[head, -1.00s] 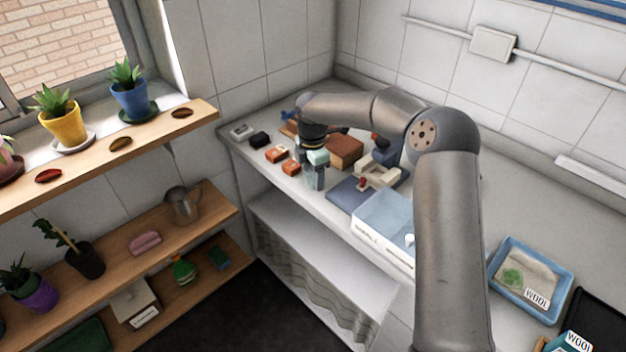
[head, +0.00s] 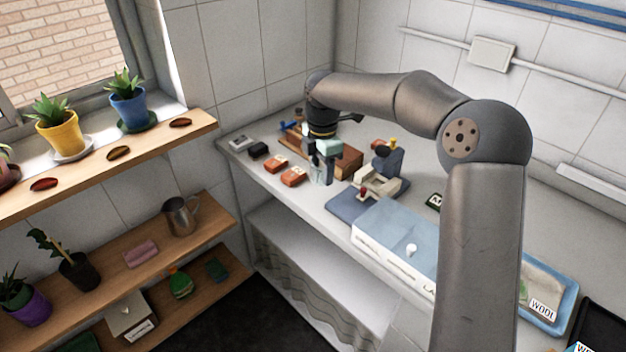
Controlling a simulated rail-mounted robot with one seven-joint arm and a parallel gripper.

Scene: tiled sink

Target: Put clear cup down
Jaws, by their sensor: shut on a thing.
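My gripper (head: 324,173) hangs pointing down over the counter, near its front edge, in the head view. Its fingers are shut on the clear cup, which is see-through and barely shows between the fingertips; its outline is hard to make out. I cannot tell whether the cup's base touches the counter (head: 318,203).
A blue-based device (head: 350,205) with a cream part stands just right of the gripper. A lidded white-and-blue box (head: 395,235) is nearer. A black box (head: 258,150) and a grey item (head: 241,143) lie at the left end. A narrow bare strip runs along the front edge.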

